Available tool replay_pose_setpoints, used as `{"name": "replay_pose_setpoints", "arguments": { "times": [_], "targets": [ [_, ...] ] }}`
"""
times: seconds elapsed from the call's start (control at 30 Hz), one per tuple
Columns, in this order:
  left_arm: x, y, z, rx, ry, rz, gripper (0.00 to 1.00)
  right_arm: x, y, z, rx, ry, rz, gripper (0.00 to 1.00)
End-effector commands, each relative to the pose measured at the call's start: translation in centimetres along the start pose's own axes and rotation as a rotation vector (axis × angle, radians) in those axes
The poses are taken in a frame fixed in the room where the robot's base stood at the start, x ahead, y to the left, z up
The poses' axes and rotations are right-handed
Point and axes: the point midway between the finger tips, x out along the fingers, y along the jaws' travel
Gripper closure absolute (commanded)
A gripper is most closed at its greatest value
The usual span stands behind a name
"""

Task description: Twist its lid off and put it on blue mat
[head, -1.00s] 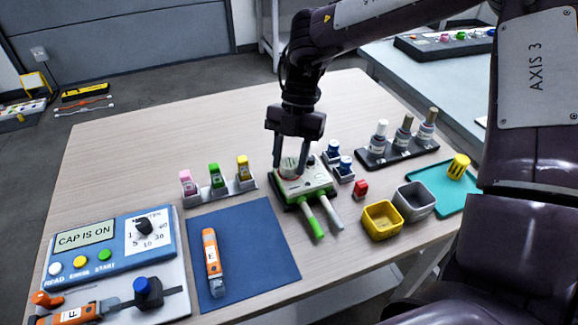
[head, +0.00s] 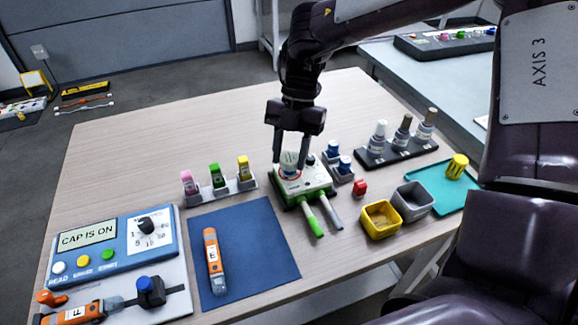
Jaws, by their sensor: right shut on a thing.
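My right gripper (head: 290,157) is over the green-and-white device in the middle of the table. It is shut on a small white round lid (head: 289,158), with one finger on each side. The lid is just above the device (head: 303,186). A red ring and a bit of blue show under it, too small to tell whether lid and body are apart. The blue mat (head: 257,240) lies at the front, left of the device, with an orange-and-white tool labelled E (head: 212,262) on its left part. My left gripper is not in view.
A rack of pink, green and yellow vials (head: 217,182) stands left of the device. The mat's right part is clear.

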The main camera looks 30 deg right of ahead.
Motion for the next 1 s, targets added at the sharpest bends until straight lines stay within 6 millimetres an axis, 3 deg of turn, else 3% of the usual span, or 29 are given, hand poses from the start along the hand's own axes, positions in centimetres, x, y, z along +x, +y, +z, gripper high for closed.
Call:
{"name": "replay_pose_setpoints", "arguments": {
  "times": [0.43, 1.0],
  "targets": [
    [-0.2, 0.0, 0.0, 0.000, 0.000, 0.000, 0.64, -0.3, 0.0, -0.1, 0.000, 0.000, 0.000, 0.74],
    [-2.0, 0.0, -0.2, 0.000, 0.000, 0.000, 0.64, -2.8, 0.0, -1.2, -0.001, 0.000, 0.001, 0.74]
  ]
}}
